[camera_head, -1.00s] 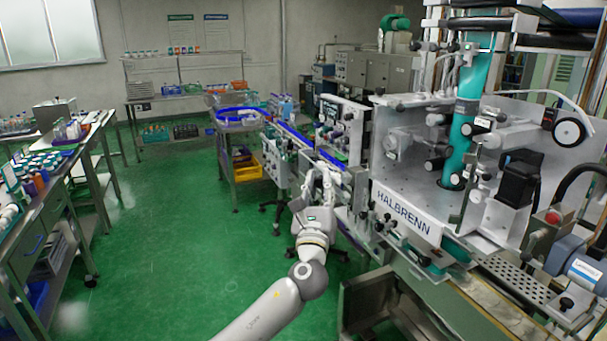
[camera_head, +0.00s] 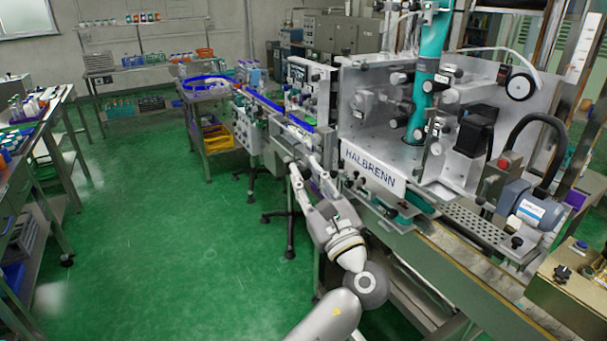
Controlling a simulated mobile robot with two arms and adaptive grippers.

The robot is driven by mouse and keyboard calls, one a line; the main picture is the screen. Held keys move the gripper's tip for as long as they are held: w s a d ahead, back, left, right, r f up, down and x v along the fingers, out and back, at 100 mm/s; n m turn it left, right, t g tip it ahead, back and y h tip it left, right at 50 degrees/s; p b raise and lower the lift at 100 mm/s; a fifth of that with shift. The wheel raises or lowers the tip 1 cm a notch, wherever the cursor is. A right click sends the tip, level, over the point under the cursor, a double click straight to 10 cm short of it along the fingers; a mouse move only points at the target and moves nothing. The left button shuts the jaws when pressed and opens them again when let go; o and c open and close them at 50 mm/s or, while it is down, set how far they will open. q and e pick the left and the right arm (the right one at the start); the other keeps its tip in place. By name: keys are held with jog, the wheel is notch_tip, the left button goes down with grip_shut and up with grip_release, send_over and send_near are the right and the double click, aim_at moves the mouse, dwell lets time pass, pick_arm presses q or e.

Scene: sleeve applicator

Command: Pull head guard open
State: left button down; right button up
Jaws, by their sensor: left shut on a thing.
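My left gripper (camera_head: 303,165) is at the near front side of the sleeve applicator (camera_head: 385,130), left of its white HALBRENN sign (camera_head: 373,172). Its fingers point away from me and are shut on a small part at their tips, which looks like the edge of the head guard. The tips hide this part, and I cannot make out the guard's full outline or how far open it stands. My right gripper is not in view.
A blue-edged conveyor (camera_head: 265,101) runs from the applicator to a round blue-rimmed table (camera_head: 207,84). A perforated plate (camera_head: 475,222) and a blue motor (camera_head: 530,205) lie to the right. Carts with bottles stand at the left. Green floor (camera_head: 170,220) between is clear.

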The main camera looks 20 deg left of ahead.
pick_arm(q)
jog(key=c, duration=1.6)
grip_release()
jog(key=o, duration=0.3)
jog(key=shift+o, duration=0.2)
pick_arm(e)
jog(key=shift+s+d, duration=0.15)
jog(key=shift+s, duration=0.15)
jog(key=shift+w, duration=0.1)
pick_arm(q)
jog(key=v, duration=0.7)
jog(key=shift+s+d, duration=0.2)
jog(key=shift+s, duration=0.05)
jog(key=shift+f, duration=0.1)
